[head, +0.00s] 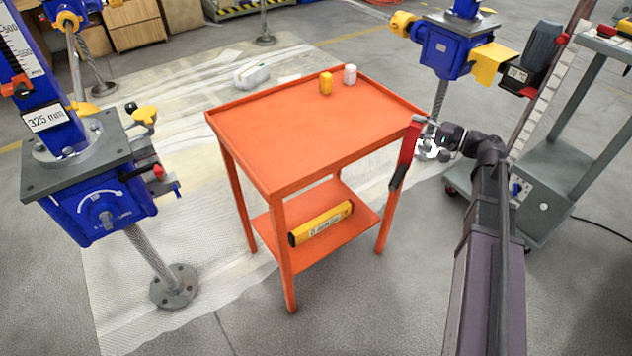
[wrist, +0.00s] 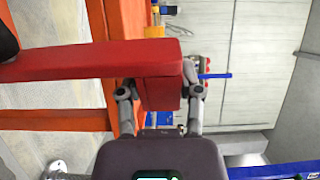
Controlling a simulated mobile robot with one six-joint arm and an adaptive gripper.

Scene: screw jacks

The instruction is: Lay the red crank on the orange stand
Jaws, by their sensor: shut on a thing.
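The red crank (head: 407,150) hangs from my gripper (head: 424,120) in the head view, its black handle end pointing down, beside the right edge of the orange stand (head: 290,125). In the wrist view my gripper (wrist: 161,98) is shut on the red block end of the crank (wrist: 100,60), and its bar runs to the left. The black handle is partly cut off at the left edge there. The stand's orange frame (wrist: 50,119) shows behind the crank. In the head view, the crank is held clear of the bare middle of the stand's top.
Blue screw jacks stand left (head: 95,205) and right (head: 447,45). A grey cart (head: 560,165) is at right.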

